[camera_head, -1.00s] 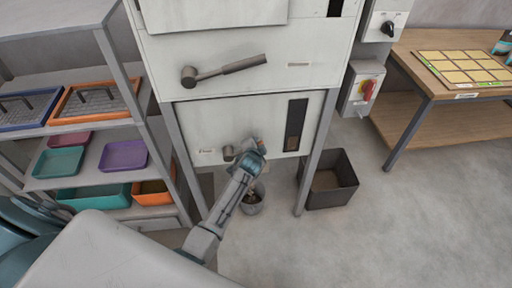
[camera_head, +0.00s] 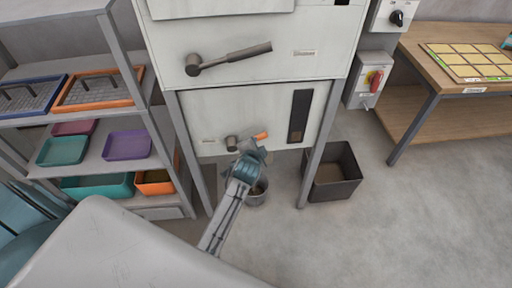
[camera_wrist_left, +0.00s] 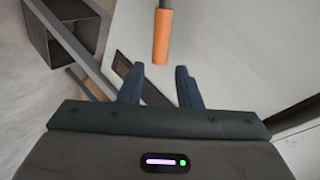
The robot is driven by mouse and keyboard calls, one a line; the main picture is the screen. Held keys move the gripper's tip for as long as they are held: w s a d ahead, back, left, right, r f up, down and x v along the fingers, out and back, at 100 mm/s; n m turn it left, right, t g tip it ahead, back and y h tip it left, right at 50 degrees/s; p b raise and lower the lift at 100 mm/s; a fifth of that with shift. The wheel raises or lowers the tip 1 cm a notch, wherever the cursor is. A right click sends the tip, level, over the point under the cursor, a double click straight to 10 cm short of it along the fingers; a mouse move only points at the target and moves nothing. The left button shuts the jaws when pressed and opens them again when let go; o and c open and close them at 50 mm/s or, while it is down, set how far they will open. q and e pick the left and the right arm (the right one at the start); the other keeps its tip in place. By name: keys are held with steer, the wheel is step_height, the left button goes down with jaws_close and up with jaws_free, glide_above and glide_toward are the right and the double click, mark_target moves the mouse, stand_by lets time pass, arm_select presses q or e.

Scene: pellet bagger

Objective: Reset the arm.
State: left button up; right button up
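My left gripper (camera_head: 250,152) is in front of the lower panel of the white machine (camera_head: 270,98), just below a small lever with an orange grip (camera_head: 261,136). In the left wrist view its two dark fingers (camera_wrist_left: 160,86) are apart with nothing between them. The orange grip (camera_wrist_left: 161,37) is beyond the fingertips there, apart from them. My right gripper is in neither view.
A grey bucket (camera_head: 257,194) stands below the machine, partly behind my left arm. A dark bin (camera_head: 347,190) is right of the machine leg. A shelf with trays (camera_head: 127,145) is at left, a wooden table (camera_head: 420,58) at right. Floor at lower right is clear.

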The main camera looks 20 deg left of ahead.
arm_select(q)
steer(key=shift+f, duration=0.1)
stand_by(0.3)
steer(key=s+f+n+g+h, duration=0.1)
steer(key=s+f+g, duration=0.1)
steer(key=s+f, duration=0.6)
steer(key=s+f+n+g, duration=0.1)
steer(key=s+f, duration=0.3)
steer(key=f, duration=0.8)
steer(key=s+f+n+g+h, duration=0.1)
steer(key=s+f+g, duration=0.1)
steer(key=s+f, duration=0.65)
steer(key=s+a+f+n+g, duration=0.1)
steer(key=s+f+n, duration=0.1)
steer(key=s+f, duration=0.4)
steer(key=s+a+f+n+g, duration=0.2)
steer(key=s+f, duration=0.4)
steer(key=s, duration=0.9)
steer(key=s+a+f+n+g, duration=0.1)
steer(key=s+a+f+g, duration=0.1)
steer(key=s+f, duration=0.4)
steer(key=s, duration=0.4)
steer(key=shift+s+a+n, duration=0.15)
steer(key=shift+a+n, duration=0.1)
steer(key=shift+n, duration=0.15)
